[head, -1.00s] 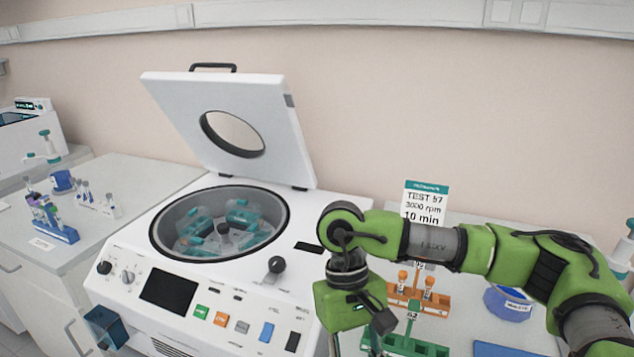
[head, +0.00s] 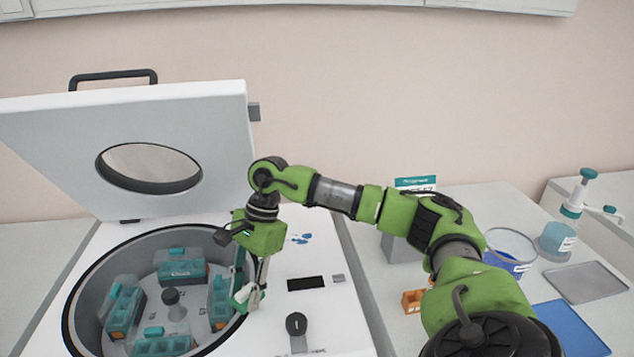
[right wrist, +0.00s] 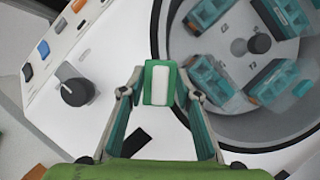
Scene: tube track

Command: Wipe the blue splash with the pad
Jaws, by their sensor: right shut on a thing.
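The blue splash (head: 300,238) is a few small blue spots on the white top of the centrifuge (head: 330,318), right of the bowl and towards the back. My right gripper (head: 246,296) is above the right rim of the bowl, to the left of and in front of the splash. It is shut on the pad, a small green and white block (right wrist: 157,84) between the fingertips in the right wrist view. The pad (head: 243,293) also shows in the head view, apart from the splash. My left gripper is not in view.
The centrifuge lid (head: 60,150) stands open behind the bowl, which holds several teal tube carriers (head: 183,271). A dark knob (head: 296,324) sticks up from the top. On the right bench are a blue tub (head: 508,262), a grey tray (head: 585,282) and a blue mat (head: 572,325).

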